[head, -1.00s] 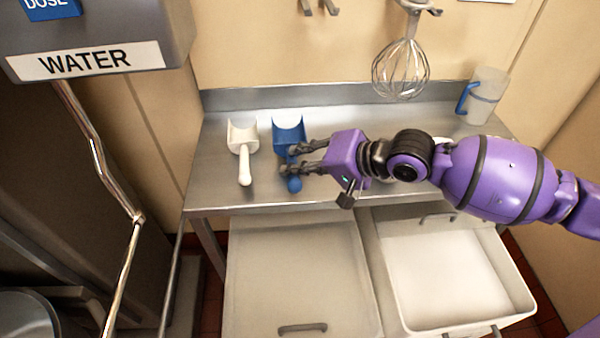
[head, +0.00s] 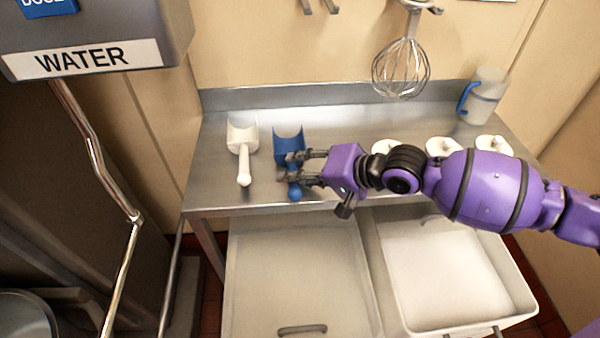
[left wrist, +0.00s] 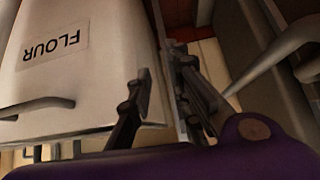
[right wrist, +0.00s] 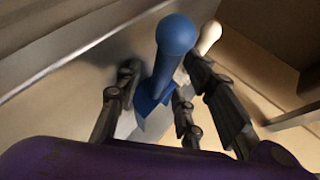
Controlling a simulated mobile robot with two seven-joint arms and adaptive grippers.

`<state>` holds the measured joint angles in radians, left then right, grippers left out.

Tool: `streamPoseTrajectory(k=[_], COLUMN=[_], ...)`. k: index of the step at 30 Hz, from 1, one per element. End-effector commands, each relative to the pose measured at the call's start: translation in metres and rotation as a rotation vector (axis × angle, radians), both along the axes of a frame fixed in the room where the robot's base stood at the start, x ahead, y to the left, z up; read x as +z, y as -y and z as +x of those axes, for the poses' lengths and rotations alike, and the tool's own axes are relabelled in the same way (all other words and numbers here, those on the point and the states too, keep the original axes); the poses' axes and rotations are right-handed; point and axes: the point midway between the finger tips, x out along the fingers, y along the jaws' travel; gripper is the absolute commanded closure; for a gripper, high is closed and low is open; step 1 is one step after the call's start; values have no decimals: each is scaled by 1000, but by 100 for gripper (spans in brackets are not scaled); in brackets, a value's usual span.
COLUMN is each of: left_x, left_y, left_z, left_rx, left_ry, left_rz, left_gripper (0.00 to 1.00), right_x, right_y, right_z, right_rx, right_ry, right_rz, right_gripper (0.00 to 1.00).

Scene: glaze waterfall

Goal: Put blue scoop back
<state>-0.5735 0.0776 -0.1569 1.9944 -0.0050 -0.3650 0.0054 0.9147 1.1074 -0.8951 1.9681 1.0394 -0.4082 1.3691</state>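The blue scoop (head: 289,142) lies on the steel counter (head: 225,180), its handle pointing to the front edge. My right gripper (head: 284,168) is at the handle, coming in from the right. In the right wrist view, the blue handle (right wrist: 172,48) stands between the spread fingers (right wrist: 160,85), with a gap on the left side; the gripper looks open. A white scoop (head: 243,150) lies just left of the blue one. My left gripper (left wrist: 165,90) shows only in the left wrist view, open and empty beside a bin labelled FLOUR (left wrist: 85,60).
Two bins (head: 290,255) (head: 450,275) stand below the counter's front. White round items (head: 440,147) and a jug with a blue handle (head: 483,97) stand at the right. A whisk (head: 402,70) hangs above. The counter's left end is clear.

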Motion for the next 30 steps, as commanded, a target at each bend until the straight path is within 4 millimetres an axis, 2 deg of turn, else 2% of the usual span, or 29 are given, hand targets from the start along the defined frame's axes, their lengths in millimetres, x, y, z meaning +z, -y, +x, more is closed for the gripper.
streamPoseTrajectory(k=[7, 21, 30], left_x=[0, -3, -5], left_y=[0, 0, 0], left_z=[0, -2, -3], left_rx=[0, -1, -1], left_ry=[0, -5, -8], left_rz=[0, 1, 1], left_gripper=[82, 82, 82], right_x=[4, 50, 63], right_y=[4, 68, 84], right_z=[-2, -46, -57], right_rx=[-1, -1, -1], right_ry=[0, -1, -1], right_rz=[-1, -5, 0], right_gripper=[64, 64, 64])
